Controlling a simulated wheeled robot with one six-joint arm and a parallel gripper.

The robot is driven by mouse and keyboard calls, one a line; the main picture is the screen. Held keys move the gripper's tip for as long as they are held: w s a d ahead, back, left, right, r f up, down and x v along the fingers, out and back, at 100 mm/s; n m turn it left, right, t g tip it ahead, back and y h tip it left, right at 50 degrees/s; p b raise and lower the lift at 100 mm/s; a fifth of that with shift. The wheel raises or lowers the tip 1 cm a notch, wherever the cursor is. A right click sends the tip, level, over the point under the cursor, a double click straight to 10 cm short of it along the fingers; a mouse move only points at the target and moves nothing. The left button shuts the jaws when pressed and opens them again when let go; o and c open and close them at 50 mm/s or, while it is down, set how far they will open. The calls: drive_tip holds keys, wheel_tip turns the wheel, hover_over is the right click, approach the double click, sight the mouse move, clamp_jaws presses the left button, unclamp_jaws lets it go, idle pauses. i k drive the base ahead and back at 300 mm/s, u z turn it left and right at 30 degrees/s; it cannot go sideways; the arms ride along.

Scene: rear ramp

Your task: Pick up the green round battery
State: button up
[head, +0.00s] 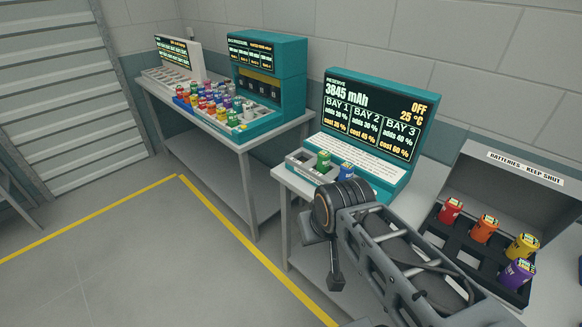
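A green round battery (323,160) stands upright in a small grey tray (299,159) in front of the teal reserve display on the near bench. A blue battery (346,170) stands to its right in the same tray. My arm reaches in from the lower right, and its round joint is just in front of and below the tray, apart from the green battery in the picture. A dark finger-like piece of my gripper (336,280) hangs below that joint. The rest of the gripper is hidden, so I cannot tell its opening or whether it holds anything.
An open grey case (520,190) at right holds red (450,210), orange (485,228), yellow (521,246) and purple (516,274) batteries. The teal reserve display (368,125) stands behind the tray. A farther bench (222,135) carries many coloured batteries. The floor at left is clear.

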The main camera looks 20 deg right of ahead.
sight(323, 166)
drive_tip(key=u, duration=0.8)
drive_tip(key=i, duration=3.25)
drive_tip(key=z, duration=4.05)
drive_tip(key=i, duration=0.5)
drive_tip(key=u, duration=0.1)
